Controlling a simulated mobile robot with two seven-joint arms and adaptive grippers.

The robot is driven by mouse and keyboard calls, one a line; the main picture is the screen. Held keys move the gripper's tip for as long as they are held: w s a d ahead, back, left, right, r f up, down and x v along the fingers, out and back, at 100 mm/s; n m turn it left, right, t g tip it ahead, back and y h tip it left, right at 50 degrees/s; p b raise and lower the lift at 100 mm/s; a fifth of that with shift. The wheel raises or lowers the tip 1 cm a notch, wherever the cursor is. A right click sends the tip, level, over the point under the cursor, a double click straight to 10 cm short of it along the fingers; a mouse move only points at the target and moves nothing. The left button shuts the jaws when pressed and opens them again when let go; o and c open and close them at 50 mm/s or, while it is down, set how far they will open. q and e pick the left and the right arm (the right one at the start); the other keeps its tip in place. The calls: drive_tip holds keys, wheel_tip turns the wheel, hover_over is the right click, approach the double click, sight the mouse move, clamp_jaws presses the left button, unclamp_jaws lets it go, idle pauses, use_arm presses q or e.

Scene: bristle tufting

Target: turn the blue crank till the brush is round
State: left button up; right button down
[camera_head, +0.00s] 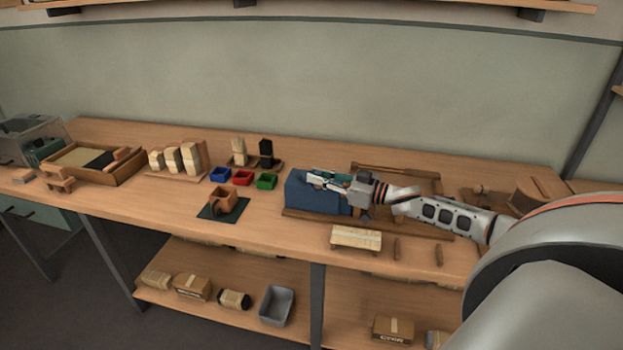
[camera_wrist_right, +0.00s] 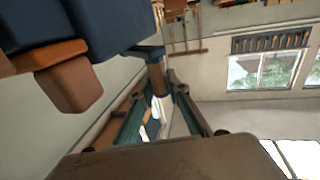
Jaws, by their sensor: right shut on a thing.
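A blue box-shaped machine (camera_head: 312,196) stands on the bench, right of the middle in the head view. In the right wrist view its dark blue body (camera_wrist_right: 115,22) fills the top left. A blue crank arm (camera_wrist_right: 146,50) juts from it and carries a brown grip (camera_wrist_right: 158,78). My right gripper (camera_head: 322,180) reaches in over the machine from the right. In the right wrist view its fingers (camera_wrist_right: 160,88) are closed around the crank's grip. I cannot make out the brush or its shape. My left gripper is not in view.
Red, blue and green bins (camera_head: 243,178) and a brown wooden holder on a dark mat (camera_head: 236,212) stand left of the machine. A pale slatted board (camera_head: 356,238) lies in front. A wooden tray (camera_head: 134,170) sits far left. Bare bench lies between mat and machine.

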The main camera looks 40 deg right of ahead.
drive_tip(key=d, duration=0.3)
drive_tip(key=shift+w+r, duration=0.1)
drive_tip(key=shift+w+d, duration=0.2)
drive_tip(key=shift+d, duration=0.6)
drive_tip(key=shift+w+d, duration=0.3)
drive_tip(key=shift+d, duration=0.25)
drive_tip(key=c, duration=1.9)
unclamp_jaws()
drive_tip(key=shift+v, duration=6)
